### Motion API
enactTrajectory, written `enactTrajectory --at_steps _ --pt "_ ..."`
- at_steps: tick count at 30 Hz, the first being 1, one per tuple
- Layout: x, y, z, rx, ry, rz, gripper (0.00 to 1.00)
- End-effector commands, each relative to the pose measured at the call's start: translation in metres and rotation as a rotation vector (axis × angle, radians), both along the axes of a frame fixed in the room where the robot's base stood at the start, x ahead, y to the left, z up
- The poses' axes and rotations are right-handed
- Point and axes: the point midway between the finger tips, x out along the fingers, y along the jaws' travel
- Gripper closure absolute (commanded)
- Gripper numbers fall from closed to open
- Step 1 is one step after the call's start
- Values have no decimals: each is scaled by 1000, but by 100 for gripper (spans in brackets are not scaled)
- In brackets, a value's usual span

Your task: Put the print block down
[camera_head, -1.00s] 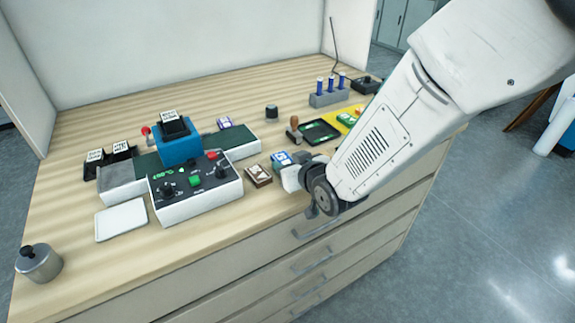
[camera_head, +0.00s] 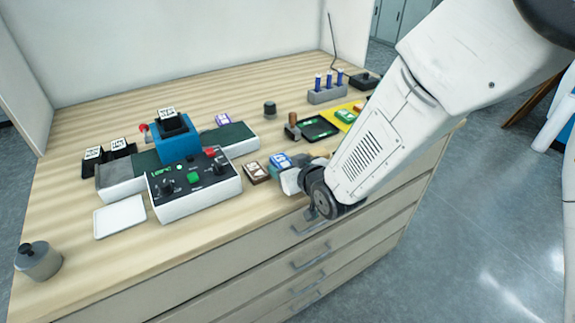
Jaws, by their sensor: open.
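No block can be singled out for certain as the print block. A blue block with a white printed top (camera_head: 280,161) sits on the bench by the front edge. My gripper (camera_head: 289,181) is beside it, low at the front edge; its jaws are open, but the fingertips are small and partly hidden by the wrist. A dark brown block with a pale printed top (camera_head: 256,172) stands just left of the blue one. A white-topped block (camera_head: 168,113) sits on the blue press head (camera_head: 178,143).
A control box (camera_head: 195,190) stands left of my gripper, with a white plate (camera_head: 120,217) beside it. A black tray (camera_head: 103,164) holds white-topped blocks.

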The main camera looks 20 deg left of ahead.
Motion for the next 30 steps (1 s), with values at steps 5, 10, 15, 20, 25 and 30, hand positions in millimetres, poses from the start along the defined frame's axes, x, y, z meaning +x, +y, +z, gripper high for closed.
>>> enactTrajectory --at_steps 5,10,15,20,25,30 --pt "-16 -19 11 1 -1 0 38" --pt "-33 -40 20 1 -1 0 38" --pt "-43 -51 25 0 0 -1 38" --pt "-45 -53 26 0 0 0 38" --pt "-43 -58 29 -7 5 -10 38" --pt "-22 -108 53 -86 71 -112 38"
